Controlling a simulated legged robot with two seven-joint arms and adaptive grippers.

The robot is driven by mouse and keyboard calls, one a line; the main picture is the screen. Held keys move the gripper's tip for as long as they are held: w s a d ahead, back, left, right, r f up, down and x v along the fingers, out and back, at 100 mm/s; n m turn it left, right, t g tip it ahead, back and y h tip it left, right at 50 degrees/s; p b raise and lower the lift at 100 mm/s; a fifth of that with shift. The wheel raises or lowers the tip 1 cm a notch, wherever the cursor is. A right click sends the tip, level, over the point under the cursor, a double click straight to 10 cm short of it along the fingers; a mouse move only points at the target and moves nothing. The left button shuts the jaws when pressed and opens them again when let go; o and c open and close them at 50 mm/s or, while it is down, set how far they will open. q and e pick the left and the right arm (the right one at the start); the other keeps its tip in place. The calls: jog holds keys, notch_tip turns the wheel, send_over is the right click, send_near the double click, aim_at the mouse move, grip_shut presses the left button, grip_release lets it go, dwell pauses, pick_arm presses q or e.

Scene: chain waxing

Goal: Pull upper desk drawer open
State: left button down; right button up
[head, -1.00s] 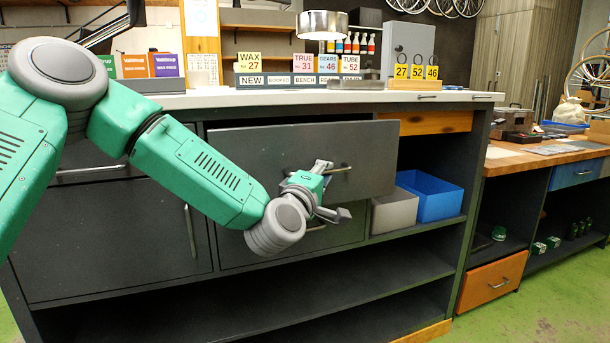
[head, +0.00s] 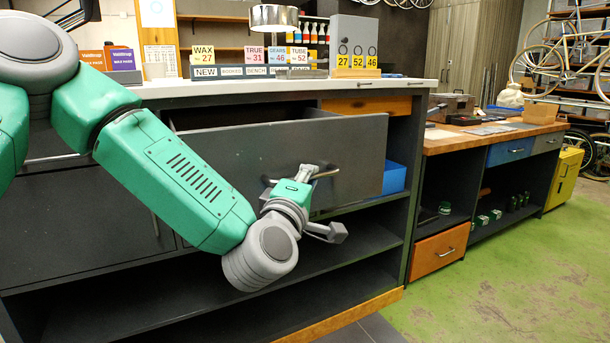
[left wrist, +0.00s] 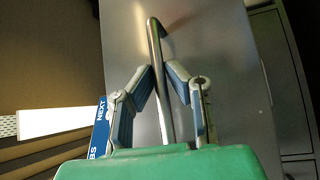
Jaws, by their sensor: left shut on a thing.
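The upper desk drawer (head: 235,155) is a wide dark grey drawer under the light countertop. It stands pulled out, and its open top shows behind the front panel. Its bar handle (head: 328,172) is on the front panel. My left gripper (head: 318,176) is at this handle. In the left wrist view the metal handle (left wrist: 157,70) runs between the two fingers of my left gripper (left wrist: 164,78), which are shut on it. Part of the handle is hidden by the gripper in the head view. My right gripper is not in view.
A blue bin (head: 394,178) sits on the shelf behind the drawer's right end. Open shelves (head: 190,300) lie below. An orange drawer (head: 440,250) is in the neighbouring bench at right. The green floor (head: 500,270) there is clear. Signs and a lamp (head: 273,18) stand on the countertop.

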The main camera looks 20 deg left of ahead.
pick_arm(q)
jog(key=shift+s+f, duration=0.15)
jog(key=shift+f, duration=0.1)
jog(key=c, duration=1.6)
grip_release()
jog(key=shift+a, duration=0.2)
jog(key=shift+r, duration=0.1)
jog(key=shift+s, duration=0.1)
